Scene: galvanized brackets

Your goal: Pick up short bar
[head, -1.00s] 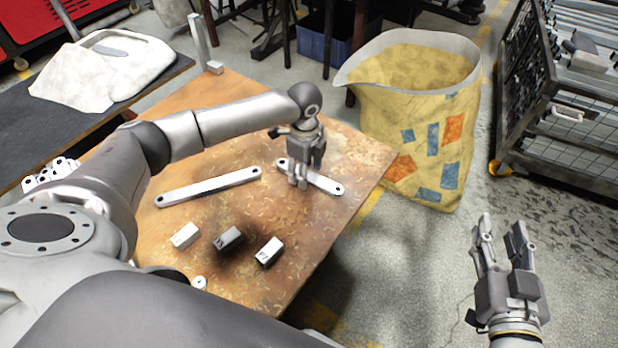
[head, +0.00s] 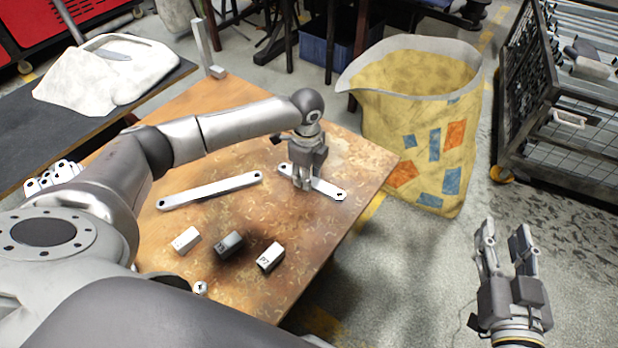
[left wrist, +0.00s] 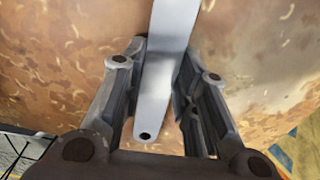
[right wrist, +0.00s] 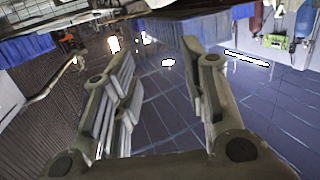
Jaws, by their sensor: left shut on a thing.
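The short bar (head: 328,190) is a flat light-metal strip with a hole near each end, on the right part of the wooden table. My left gripper (head: 301,185) is on it from above, near its middle, and hides part of it. In the left wrist view the bar (left wrist: 168,60) runs between the two fingers of my left gripper (left wrist: 163,100), its holed end toward the palm. I cannot tell whether the bar is clear of the table. My right gripper (head: 506,240) is open and empty over the floor at right; its spread fingers show in the right wrist view (right wrist: 155,95).
A longer bar (head: 210,190) lies left of the short bar on the wooden table (head: 185,120). Small blocks, one light (head: 186,240), one dark (head: 229,245) and one marked (head: 270,257), lie nearer me. A yellow bag (head: 410,110) stands beyond the table's right edge, with a wire cart (head: 560,130) farther right.

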